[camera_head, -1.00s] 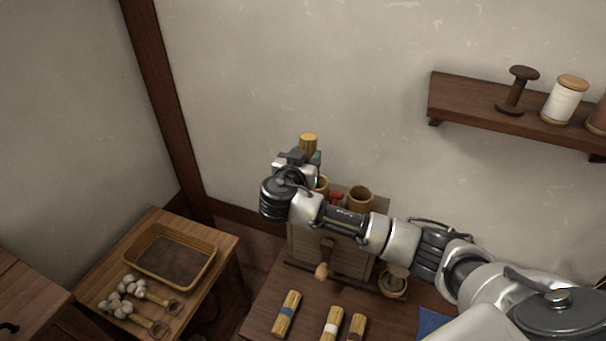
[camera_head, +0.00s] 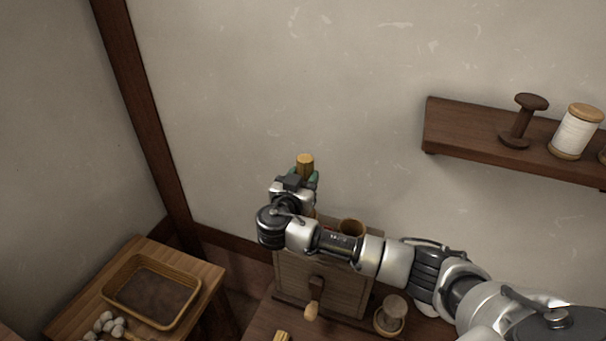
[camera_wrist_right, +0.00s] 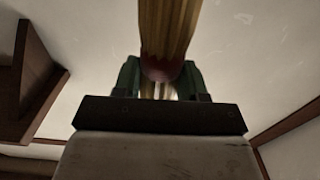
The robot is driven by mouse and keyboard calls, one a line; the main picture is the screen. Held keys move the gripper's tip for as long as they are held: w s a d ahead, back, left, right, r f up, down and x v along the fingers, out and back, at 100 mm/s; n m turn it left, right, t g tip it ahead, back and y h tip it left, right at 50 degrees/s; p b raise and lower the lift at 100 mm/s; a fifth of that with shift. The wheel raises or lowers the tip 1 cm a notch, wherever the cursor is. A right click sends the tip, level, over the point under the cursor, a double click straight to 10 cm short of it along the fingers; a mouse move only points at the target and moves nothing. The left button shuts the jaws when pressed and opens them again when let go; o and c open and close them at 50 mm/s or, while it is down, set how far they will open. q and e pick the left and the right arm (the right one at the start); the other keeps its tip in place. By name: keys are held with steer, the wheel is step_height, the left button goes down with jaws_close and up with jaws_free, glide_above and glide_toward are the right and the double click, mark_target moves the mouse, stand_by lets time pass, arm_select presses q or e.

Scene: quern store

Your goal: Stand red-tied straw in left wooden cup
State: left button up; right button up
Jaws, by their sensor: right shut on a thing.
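My right gripper (camera_head: 304,178) is shut on a straw bundle (camera_head: 305,161), held upright near the wall above the wooden box. In the right wrist view the straw (camera_wrist_right: 168,28) rises from between the green finger pads, with a dull red tie (camera_wrist_right: 163,70) at the fingers. A wooden cup (camera_head: 352,228) stands on the right of the box top. The left cup is almost wholly hidden behind my right gripper and wrist, so I cannot tell whether the straw's lower end is inside it. My left gripper is not in view.
The wooden box (camera_head: 340,292) has a knob on its front and stands on a table. A small round dish (camera_head: 390,321) is beside it. A wall shelf (camera_head: 470,137) with spools is at right. A basket tray (camera_head: 190,312) sits on a side table at left.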

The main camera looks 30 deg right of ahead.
steer(key=shift+f, duration=0.45)
steer(key=shift+s+a+f+b, duration=0.1)
steer(key=shift+f+b, duration=0.2)
steer(key=shift+b, duration=0.05)
steer(key=shift+f, duration=0.35)
step_height(320, 180, down, 3)
steer(key=b, duration=0.3)
steer(key=shift+r, duration=0.1)
arm_select(q)
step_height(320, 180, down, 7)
steer(key=b, duration=0.3)
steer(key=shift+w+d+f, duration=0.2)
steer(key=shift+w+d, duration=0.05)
arm_select(e)
steer(key=shift+f, duration=1.5)
steer(key=o, duration=1)
